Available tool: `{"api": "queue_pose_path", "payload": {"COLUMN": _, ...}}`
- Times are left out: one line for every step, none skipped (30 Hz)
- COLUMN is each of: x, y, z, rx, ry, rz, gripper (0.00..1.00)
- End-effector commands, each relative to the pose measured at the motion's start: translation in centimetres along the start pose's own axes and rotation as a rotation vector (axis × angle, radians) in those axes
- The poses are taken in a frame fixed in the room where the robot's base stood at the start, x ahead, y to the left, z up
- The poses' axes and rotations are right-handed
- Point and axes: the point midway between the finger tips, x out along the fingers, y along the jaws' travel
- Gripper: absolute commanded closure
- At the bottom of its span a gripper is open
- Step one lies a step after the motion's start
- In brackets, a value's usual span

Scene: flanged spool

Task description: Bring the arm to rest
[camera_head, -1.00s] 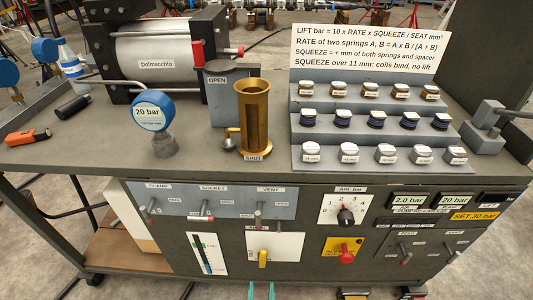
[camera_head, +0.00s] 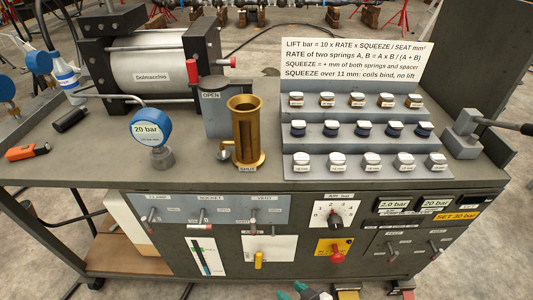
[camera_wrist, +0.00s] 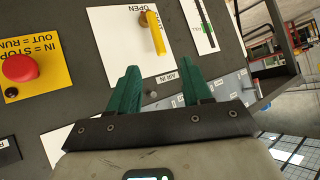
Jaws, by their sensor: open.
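My gripper (camera_wrist: 160,88) has green fingers, spread apart with nothing between them in the wrist view. In the head view the gripper (camera_head: 292,291) shows only at the bottom edge, in front of the bench's front panel. In the wrist view the fingers point toward that panel, near a white plate with a yellow lever (camera_wrist: 155,33). The same yellow lever (camera_head: 259,260) shows in the head view. Whether the fingertips touch the panel cannot be told, but no part is held.
A brass spool-like cylinder (camera_head: 245,135) stands on the bench top (camera_head: 90,155). A stepped rack (camera_head: 290,145) holds several small labelled parts. A red stop knob (camera_head: 337,255), a dial (camera_head: 335,217) and several small levers stick out of the front panel. A blue gauge (camera_head: 150,127) stands at left.

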Motion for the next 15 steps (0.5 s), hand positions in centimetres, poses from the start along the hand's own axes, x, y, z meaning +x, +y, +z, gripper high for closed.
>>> {"api": "queue_pose_path", "payload": {"x": -2.6, "y": 1.0, "z": 0.3, "rx": 0.015, "ry": -0.068, "rz": 0.027, "gripper": 0.51}}
{"api": "queue_pose_path", "payload": {"x": -3.9, "y": 1.6, "z": 0.7, "rx": 0.026, "ry": -0.113, "rz": 0.042, "gripper": 0.51}}
{"api": "queue_pose_path", "payload": {"x": -5.8, "y": 2.3, "z": 1.4, "rx": 0.042, "ry": -0.175, "rz": 0.066, "gripper": 0.51}}
{"api": "queue_pose_path", "payload": {"x": -7.3, "y": 2.8, "z": 1.8, "rx": 0.057, "ry": -0.22, "rz": 0.087, "gripper": 0.51}}
{"api": "queue_pose_path", "payload": {"x": -8.9, "y": 3.3, "z": 2.3, "rx": 0.074, "ry": -0.267, "rz": 0.11, "gripper": 0.51}}
{"api": "queue_pose_path", "payload": {"x": -11.1, "y": 3.9, "z": 2.9, "rx": 0.1, "ry": -0.327, "rz": 0.143, "gripper": 0.51}}
{"api": "queue_pose_path", "payload": {"x": -12.8, "y": 4.4, "z": 3.4, "rx": 0.122, "ry": -0.373, "rz": 0.17, "gripper": 0.51}}
{"api": "queue_pose_path", "payload": {"x": -14.6, "y": 4.7, "z": 3.8, "rx": 0.145, "ry": -0.417, "rz": 0.197, "gripper": 0.51}}
{"api": "queue_pose_path", "payload": {"x": -16.9, "y": 5.1, "z": 4.4, "rx": 0.179, "ry": -0.474, "rz": 0.234, "gripper": 0.51}}
{"api": "queue_pose_path", "payload": {"x": -18.6, "y": 5.3, "z": 4.8, "rx": 0.205, "ry": -0.514, "rz": 0.263, "gripper": 0.51}}
{"api": "queue_pose_path", "payload": {"x": -20.3, "y": 5.5, "z": 5.2, "rx": 0.231, "ry": -0.552, "rz": 0.289, "gripper": 0.51}}
{"api": "queue_pose_path", "payload": {"x": -22.3, "y": 5.6, "z": 5.7, "rx": 0.266, "ry": -0.598, "rz": 0.323, "gripper": 0.51}}
{"api": "queue_pose_path", "payload": {"x": -23.7, "y": 5.6, "z": 6.0, "rx": 0.289, "ry": -0.626, "rz": 0.346, "gripper": 0.51}}
{"api": "queue_pose_path", "payload": {"x": -24.9, "y": 5.6, "z": 6.3, "rx": 0.312, "ry": -0.655, "rz": 0.367, "gripper": 0.51}}
{"api": "queue_pose_path", "payload": {"x": -26.3, "y": 5.5, "z": 6.6, "rx": 0.338, "ry": -0.684, "rz": 0.39, "gripper": 0.51}}
